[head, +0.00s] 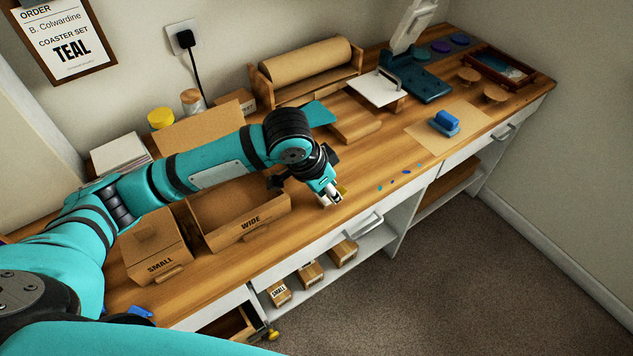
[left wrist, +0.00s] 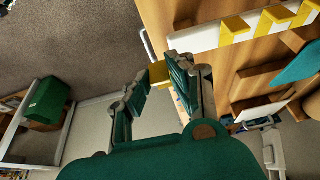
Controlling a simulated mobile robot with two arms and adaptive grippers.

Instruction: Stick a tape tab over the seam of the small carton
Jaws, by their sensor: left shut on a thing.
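The small carton (head: 152,248), brown and marked SMALL, stands on the left part of the bench. Its top flaps look folded over, with the seam partly visible. My left gripper (head: 332,198) is above the bench's front edge, right of the carton and well away from it. It is shut on a yellow tape tab (head: 343,189). In the left wrist view the tab (left wrist: 158,73) sits between the fingertips (left wrist: 157,78). More yellow tabs (left wrist: 236,28) hang on a white strip in that view. My right gripper is not in view.
A larger open carton marked WIDE (head: 247,230) stands right of the small one. Several small boxes (head: 311,273) sit on the shelf below. A brown paper roll (head: 305,62) is at the back.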

